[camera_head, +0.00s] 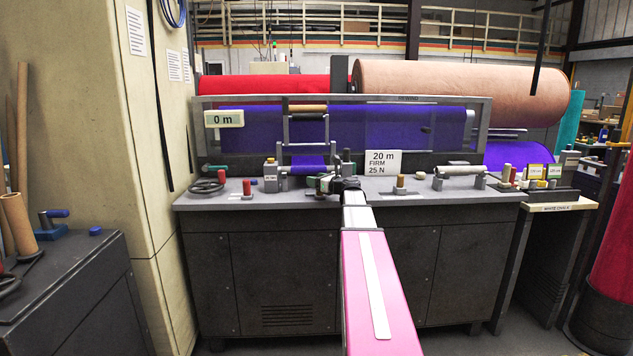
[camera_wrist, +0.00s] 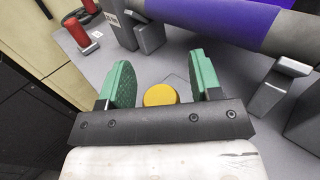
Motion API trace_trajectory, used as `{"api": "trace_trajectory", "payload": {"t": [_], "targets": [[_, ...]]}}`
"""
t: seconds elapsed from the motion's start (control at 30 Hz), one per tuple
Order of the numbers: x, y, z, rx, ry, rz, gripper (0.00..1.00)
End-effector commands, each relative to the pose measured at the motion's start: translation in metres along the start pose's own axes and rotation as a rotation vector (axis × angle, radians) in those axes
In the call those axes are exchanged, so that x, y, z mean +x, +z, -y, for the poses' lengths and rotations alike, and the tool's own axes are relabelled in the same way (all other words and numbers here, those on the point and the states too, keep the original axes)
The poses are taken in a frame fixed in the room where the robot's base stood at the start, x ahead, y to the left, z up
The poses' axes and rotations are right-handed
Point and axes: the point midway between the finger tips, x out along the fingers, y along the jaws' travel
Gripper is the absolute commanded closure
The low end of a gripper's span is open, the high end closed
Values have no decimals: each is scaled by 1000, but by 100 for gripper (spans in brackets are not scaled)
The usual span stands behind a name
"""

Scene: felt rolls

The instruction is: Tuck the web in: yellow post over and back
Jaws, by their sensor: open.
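The yellow post (camera_wrist: 160,95) shows from above as a round yellow top in the wrist view, on a grey plate on the bench. My gripper (camera_wrist: 160,64) is open, with one green finger on each side of the post. I cannot tell whether either finger touches it. In the head view my gripper (camera_head: 330,182) is low over the bench at the front and hides the post. The purple web (camera_head: 309,162) comes down to a grey roller behind my gripper. The web on its roller also shows at the top of the wrist view (camera_wrist: 225,15).
A red post (camera_head: 247,187) stands left on the bench (camera_head: 290,203), an orange-topped post (camera_head: 401,183) right. A roller on blocks (camera_head: 460,171) is further right. A sign (camera_head: 383,162) reads 20 m, FIRM, 25 N; a display (camera_head: 224,119) reads 0 m.

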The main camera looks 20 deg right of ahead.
Motion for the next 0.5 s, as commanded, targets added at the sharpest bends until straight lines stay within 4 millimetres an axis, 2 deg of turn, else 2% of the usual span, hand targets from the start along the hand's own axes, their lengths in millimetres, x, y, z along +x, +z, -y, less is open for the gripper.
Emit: {"api": "trace_trajectory", "payload": {"t": [0.2, 0.37, 0.4, 0.5], "targets": [[0, 0, 0, 0, 0, 0, 42], [0, 0, 0, 0, 0, 0, 94], [0, 0, 0, 0, 0, 0, 100], [1, 0, 1, 0, 0, 0, 100]]}}
